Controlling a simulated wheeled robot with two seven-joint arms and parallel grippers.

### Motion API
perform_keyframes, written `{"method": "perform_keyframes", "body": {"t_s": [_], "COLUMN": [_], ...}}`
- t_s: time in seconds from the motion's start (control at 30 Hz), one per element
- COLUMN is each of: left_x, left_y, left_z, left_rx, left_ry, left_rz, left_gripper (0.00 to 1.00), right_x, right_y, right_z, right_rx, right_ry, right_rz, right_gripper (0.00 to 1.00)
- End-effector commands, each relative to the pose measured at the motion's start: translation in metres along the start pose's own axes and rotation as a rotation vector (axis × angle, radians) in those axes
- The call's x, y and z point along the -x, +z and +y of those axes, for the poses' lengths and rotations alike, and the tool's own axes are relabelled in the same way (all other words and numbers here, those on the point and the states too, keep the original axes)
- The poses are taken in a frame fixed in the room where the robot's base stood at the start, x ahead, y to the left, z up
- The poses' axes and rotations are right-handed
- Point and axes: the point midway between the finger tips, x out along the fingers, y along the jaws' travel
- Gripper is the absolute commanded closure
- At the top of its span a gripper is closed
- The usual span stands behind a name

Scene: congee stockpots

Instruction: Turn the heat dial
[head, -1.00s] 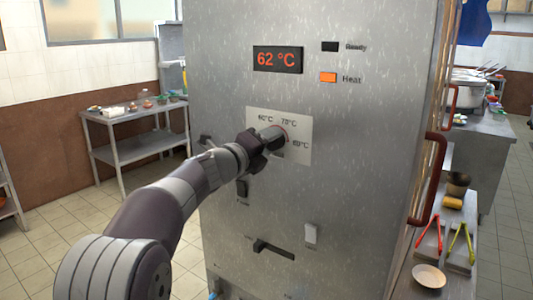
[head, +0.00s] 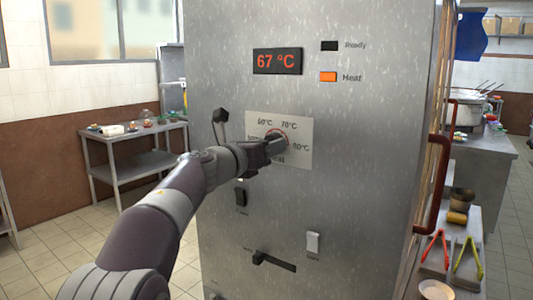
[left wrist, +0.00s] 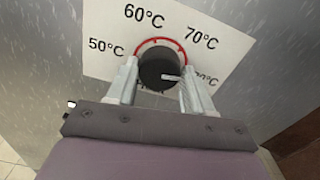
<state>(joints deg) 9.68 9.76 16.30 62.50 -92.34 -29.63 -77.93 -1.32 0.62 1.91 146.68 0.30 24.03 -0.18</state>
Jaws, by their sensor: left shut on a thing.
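The heat dial (left wrist: 157,70) is a round black knob with a white pointer mark, ringed by a red arc on a white scale plate (head: 300,124). In the left wrist view the pointer mark points right, toward the partly covered label at the lower right, which reads 80°C in the head view. My left gripper (head: 276,146) is shut on the dial, with one finger on each side of it in the left wrist view (left wrist: 158,88). The fingers and wrist hide part of the dial and the lower labels. My right gripper is not in view.
The steel cabinet's display (head: 277,61) reads 67 °C. The Heat lamp (head: 328,77) glows orange and the Ready lamp (head: 329,46) is dark. A lever (head: 273,260) and a white switch (head: 313,243) sit lower. A red handle (head: 431,185) juts out at the right edge.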

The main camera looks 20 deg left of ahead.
Motion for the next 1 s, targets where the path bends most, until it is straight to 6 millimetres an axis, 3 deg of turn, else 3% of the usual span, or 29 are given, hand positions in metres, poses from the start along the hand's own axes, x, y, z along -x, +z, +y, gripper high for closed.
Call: {"method": "perform_keyframes", "body": {"t_s": [0.4,0.93,0.97,1.0], "left_x": [-0.0012,-0.0013,-0.0013,-0.0013], "left_y": [-0.0048,-0.0046,-0.0046,-0.0045], "left_z": [0.0008,0.0008,0.0008,0.0009], "left_rx": [-0.158,-0.177,-0.177,-0.177], "left_ry": [-0.002,-0.002,-0.002,-0.002], "left_rz": [0.007,0.008,0.008,0.008], "left_gripper": [0.79,0.79,0.39,0.26], "right_x": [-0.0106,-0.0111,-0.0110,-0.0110], "right_y": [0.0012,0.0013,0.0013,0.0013], "right_z": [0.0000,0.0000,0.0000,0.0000], "right_rx": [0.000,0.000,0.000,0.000], "right_ry": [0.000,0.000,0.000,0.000], "right_rz": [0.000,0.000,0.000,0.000], "right_gripper": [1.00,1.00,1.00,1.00]}}
